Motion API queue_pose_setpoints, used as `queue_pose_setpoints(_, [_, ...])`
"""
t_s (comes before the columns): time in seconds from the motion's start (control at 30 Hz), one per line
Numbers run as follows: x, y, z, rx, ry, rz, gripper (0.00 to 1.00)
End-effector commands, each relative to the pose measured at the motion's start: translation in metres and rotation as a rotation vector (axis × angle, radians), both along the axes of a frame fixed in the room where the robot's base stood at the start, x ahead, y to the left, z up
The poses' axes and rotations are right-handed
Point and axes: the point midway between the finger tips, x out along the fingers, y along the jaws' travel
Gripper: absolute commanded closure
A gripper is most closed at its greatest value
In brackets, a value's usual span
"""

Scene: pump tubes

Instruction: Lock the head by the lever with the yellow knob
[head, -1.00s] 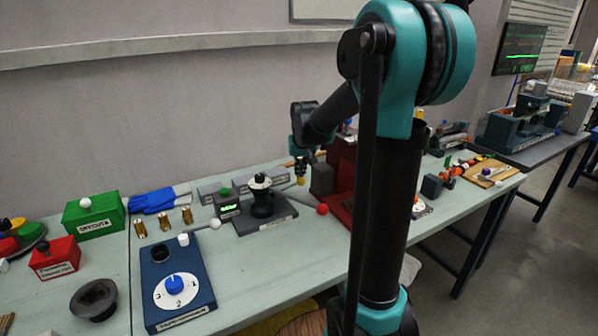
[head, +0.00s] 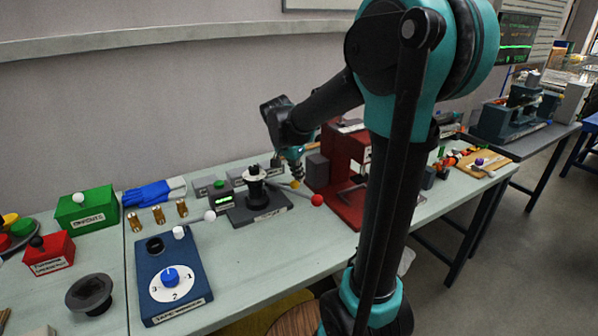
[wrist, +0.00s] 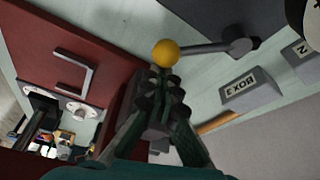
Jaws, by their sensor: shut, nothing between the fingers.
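The yellow knob (wrist: 166,53) is a ball on the end of a short grey lever (wrist: 205,48) in the wrist view. The lever runs right to a dark pivot beside a dark plate. My gripper (wrist: 163,80) is shut and empty, its fingertips right at the knob's near side; I cannot tell whether they touch. In the head view the yellow knob (head: 295,184) shows just below my gripper (head: 297,173). It is at the right of a grey base (head: 272,211) carrying a black, spool-like head (head: 255,188).
A red press-like frame (head: 343,180) stands right of the lever, with a red ball (head: 317,200) at its front. A white ball (head: 210,215) is left of the base. A blue dial box (head: 196,290) stands front left.

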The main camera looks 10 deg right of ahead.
Motion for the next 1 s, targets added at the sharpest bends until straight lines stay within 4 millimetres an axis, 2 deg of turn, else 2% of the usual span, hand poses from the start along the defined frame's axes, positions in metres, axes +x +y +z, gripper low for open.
queue_pose_setpoints(0.3, [-0.017,0.012,0.000,0.000,0.000,-0.221,1.00])
queue_pose_setpoints(1.0, [-0.025,0.019,0.000,0.002,0.001,-0.214,1.00])
